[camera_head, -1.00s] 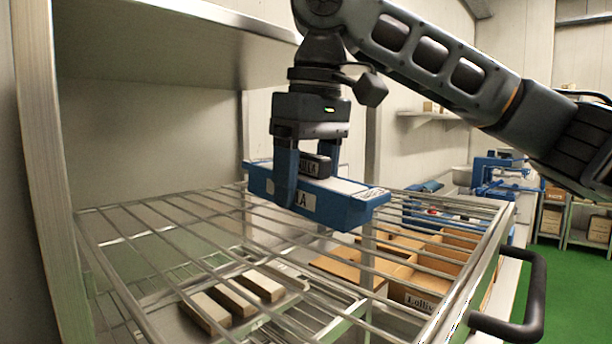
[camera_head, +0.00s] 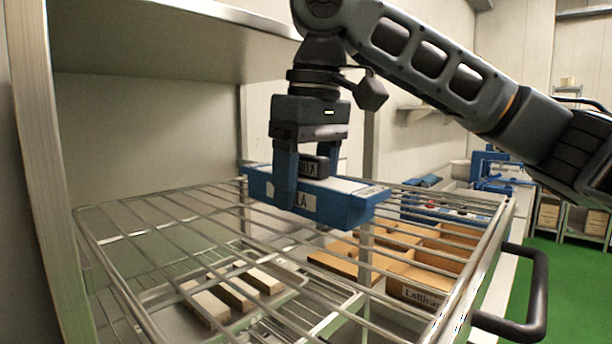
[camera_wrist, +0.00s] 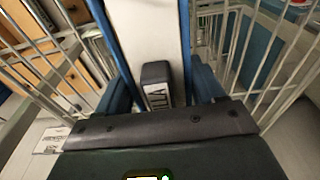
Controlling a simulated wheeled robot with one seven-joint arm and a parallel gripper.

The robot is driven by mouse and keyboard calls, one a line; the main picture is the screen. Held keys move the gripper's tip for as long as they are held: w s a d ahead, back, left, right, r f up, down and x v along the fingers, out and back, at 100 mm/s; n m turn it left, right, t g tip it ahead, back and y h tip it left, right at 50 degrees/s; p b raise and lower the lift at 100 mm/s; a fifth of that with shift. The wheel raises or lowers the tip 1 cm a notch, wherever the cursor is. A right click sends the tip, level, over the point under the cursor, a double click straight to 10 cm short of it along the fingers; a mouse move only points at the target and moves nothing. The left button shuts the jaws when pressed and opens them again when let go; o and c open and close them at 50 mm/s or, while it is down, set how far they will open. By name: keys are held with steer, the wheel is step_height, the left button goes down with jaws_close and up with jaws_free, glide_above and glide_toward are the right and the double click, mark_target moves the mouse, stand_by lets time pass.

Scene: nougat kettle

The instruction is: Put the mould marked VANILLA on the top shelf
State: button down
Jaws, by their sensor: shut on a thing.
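The blue mould (camera_head: 345,207) has a white top and a side label of which only the letters "LA" show. My gripper (camera_head: 300,190) is shut on it, with one finger in front of its near side. A dark block with a partly hidden label, ending in "LA", stands on top of the mould between the fingers; it also shows in the wrist view (camera_wrist: 157,84). The mould is level, over the wire shelf (camera_head: 150,222); I cannot tell whether it touches the wires.
Below the wires, a tray holds wooden blocks (camera_head: 238,293). Cardboard boxes (camera_head: 425,262), one marked Lollivar, stand below right. A black handle (camera_head: 530,300) juts out at the right. A solid panel (camera_head: 160,40) overhangs the wire shelf, whose left part is bare.

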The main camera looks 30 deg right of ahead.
steer(key=shift+a+f, duration=0.1)
steer(key=shift+f, duration=0.05)
steer(key=shift+c, duration=0.2)
jaws_free()
steer(key=shift+o, duration=0.2)
step_height(320, 180, up, 8)
steer(key=p, duration=0.8)
stand_by(0.4)
stand_by(0.7)
